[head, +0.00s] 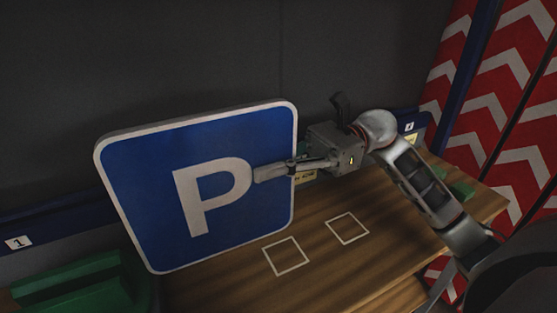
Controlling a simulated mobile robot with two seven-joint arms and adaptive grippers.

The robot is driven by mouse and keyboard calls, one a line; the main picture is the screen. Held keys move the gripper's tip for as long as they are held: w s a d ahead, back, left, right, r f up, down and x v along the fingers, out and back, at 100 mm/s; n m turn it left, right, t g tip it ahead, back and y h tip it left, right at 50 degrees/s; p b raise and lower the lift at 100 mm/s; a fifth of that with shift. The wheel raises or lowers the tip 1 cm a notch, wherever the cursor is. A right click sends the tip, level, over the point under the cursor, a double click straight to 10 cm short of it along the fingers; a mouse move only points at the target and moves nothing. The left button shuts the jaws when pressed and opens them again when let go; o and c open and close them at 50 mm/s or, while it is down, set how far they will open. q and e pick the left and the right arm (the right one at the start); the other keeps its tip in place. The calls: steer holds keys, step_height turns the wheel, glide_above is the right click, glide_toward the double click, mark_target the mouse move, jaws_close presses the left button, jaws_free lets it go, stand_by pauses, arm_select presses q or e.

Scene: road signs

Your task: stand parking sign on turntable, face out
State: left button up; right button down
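The parking sign (150,195) is a large blue square with rounded corners, a white border and a white P. It is upright, slightly tilted, with its face toward my head camera. My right gripper (280,170) comes in from the right at the sign's right edge. One finger lies across the front face beside the P; the other is hidden behind the sign. The gripper appears shut on that edge. Whether the sign's lower edge touches anything is unclear. I cannot make out a turntable. My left gripper is not in view.
A wooden bench top (330,265) bears two white square outlines, both empty. A green slotted holder (75,285) is at the lower left. A blue rail with a label 1 (19,243) runs along the dark back wall. Red-and-white chevron boards (500,75) stand at the right.

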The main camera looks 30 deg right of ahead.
mark_target(213, 185)
steer(key=shift+w+a, duration=0.1)
steer(key=shift+a, duration=2.55)
steer(key=shift+a+p, duration=0.5)
steer(key=shift+a, duration=1.85)
steer(key=shift+a+p, duration=0.4)
steer(key=shift+a, duration=2.4)
steer(key=a+p, duration=0.1)
steer(key=a, duration=0.9)
steer(key=shift+a+p, duration=0.3)
steer(key=shift+p, duration=0.1)
steer(key=shift+f+b, duration=0.45)
steer(key=shift+f, duration=0.15)
steer(key=c, duration=2.2)
jaws_free()
steer(key=shift+d+f, duration=0.1)
steer(key=shift+f, duration=0.05)
